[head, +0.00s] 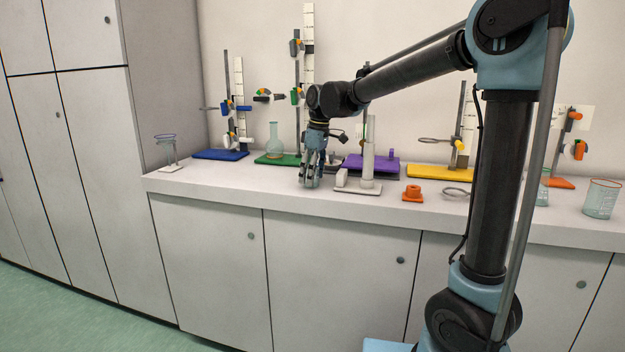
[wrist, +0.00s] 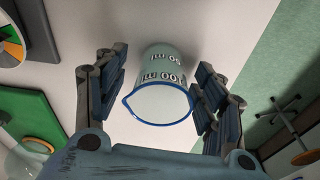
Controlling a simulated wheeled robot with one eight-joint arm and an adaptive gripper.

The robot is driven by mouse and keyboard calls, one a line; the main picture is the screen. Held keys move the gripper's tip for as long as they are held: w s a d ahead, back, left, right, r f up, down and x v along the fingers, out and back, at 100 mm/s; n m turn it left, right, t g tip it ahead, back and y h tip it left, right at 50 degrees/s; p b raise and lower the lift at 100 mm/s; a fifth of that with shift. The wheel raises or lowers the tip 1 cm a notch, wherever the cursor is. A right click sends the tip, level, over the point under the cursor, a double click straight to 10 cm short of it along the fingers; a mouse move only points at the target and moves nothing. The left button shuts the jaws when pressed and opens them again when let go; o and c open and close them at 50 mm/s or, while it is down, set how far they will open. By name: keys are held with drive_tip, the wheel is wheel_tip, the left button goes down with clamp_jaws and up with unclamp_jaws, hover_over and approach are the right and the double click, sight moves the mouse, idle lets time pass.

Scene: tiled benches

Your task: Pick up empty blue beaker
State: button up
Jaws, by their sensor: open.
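My gripper (wrist: 155,97) is open, with one finger on each side of the beaker. The right finger is very near the glass, and I cannot tell whether it touches. In the head view my gripper (head: 311,182) points down at the bench near its front edge, and the fingers largely hide the beaker there.
A white stand (head: 358,188) is close to the right of my gripper. A green base (head: 275,160) with a round flask (head: 275,143) is behind left. An orange piece (head: 412,193) and a larger beaker (head: 602,198) are further right.

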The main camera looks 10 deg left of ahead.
drive_tip(key=c, duration=1.2)
drive_tip(key=shift+o, duration=0.3)
